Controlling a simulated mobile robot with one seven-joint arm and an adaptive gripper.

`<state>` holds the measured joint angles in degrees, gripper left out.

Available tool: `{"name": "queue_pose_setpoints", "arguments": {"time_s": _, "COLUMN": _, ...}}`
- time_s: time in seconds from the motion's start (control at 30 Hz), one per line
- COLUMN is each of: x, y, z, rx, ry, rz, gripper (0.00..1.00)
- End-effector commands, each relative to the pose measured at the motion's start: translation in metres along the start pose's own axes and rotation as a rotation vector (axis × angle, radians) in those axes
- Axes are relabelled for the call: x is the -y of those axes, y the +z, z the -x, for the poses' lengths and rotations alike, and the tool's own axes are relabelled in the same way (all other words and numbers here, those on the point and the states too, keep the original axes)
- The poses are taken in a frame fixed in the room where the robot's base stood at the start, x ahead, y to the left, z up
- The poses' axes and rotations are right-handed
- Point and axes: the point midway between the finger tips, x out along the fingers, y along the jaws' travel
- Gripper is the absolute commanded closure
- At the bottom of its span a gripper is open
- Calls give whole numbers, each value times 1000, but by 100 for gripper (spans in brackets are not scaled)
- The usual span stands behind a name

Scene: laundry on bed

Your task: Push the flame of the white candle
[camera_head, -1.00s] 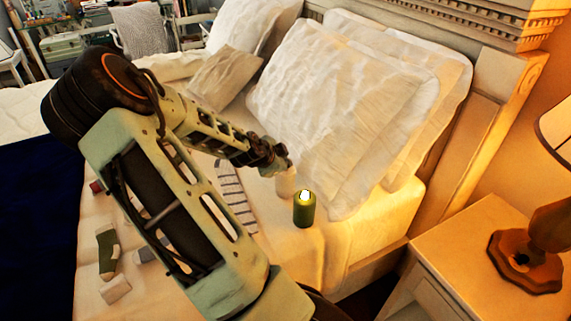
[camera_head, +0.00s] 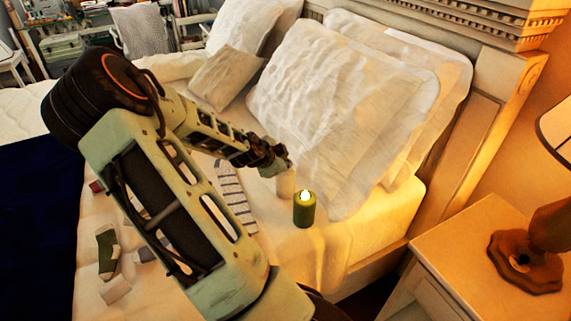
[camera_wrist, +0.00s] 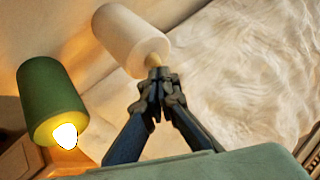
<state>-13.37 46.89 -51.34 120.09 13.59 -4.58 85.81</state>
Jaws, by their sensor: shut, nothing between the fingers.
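The white candle (camera_head: 286,185) stands on the bed, partly hidden behind my gripper in the head view. It also shows in the wrist view (camera_wrist: 128,36), where its top end faces my fingertips. My gripper (camera_head: 284,163) is shut and empty, at the top of the white candle. In the wrist view my fingertips (camera_wrist: 157,76) overlap the yellowish flame (camera_wrist: 155,62); I cannot tell if they touch it. A green candle (camera_head: 304,211) with a bright flame (camera_head: 305,196) stands just right of the white one; it also shows at the left of the wrist view (camera_wrist: 48,100).
White pillows (camera_head: 335,115) lie behind the candles, close to my gripper. A striped cloth (camera_head: 235,198) and a green and white sock (camera_head: 107,250) lie on the bed. A nightstand (camera_head: 480,240) with a lamp (camera_head: 527,262) stands at the right.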

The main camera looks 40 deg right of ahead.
Motion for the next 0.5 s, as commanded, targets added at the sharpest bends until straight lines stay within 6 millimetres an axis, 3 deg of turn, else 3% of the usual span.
{"name": "queue_pose_setpoints", "arguments": {"time_s": 0.5, "x": -8, "y": 9, "z": -7, "rx": 5, "ry": 8, "rz": 6, "gripper": 100}}
